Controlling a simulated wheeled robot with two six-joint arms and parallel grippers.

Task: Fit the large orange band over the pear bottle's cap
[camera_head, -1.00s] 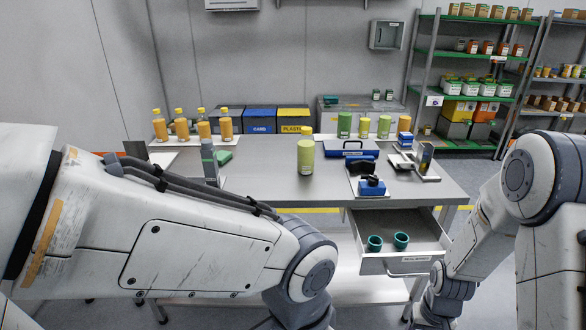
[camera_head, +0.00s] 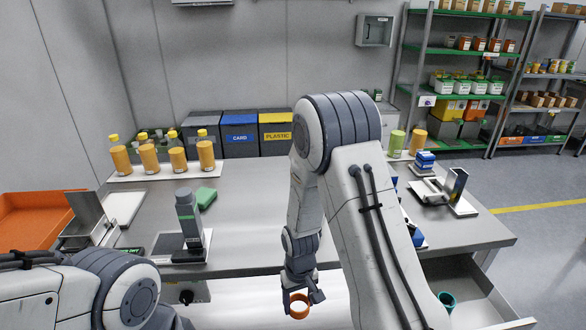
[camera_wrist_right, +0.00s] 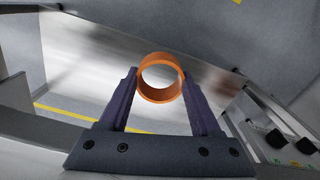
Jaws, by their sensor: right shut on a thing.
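My right gripper (camera_head: 300,300) is shut on the large orange band (camera_head: 299,311), which hangs low in front of the table's front edge. In the right wrist view the orange band (camera_wrist_right: 160,84) sits between the two dark fingertips (camera_wrist_right: 160,80), with its opening facing the camera. The pear bottle does not show now; my right arm covers the middle of the table where a yellow-green bottle stood earlier. My left arm shows at the bottom left, but its gripper is out of view.
Several orange bottles (camera_head: 205,156) stand on a white mat at the back left. An open drawer (camera_head: 470,282) with a teal ring (camera_head: 446,300) juts out at right.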

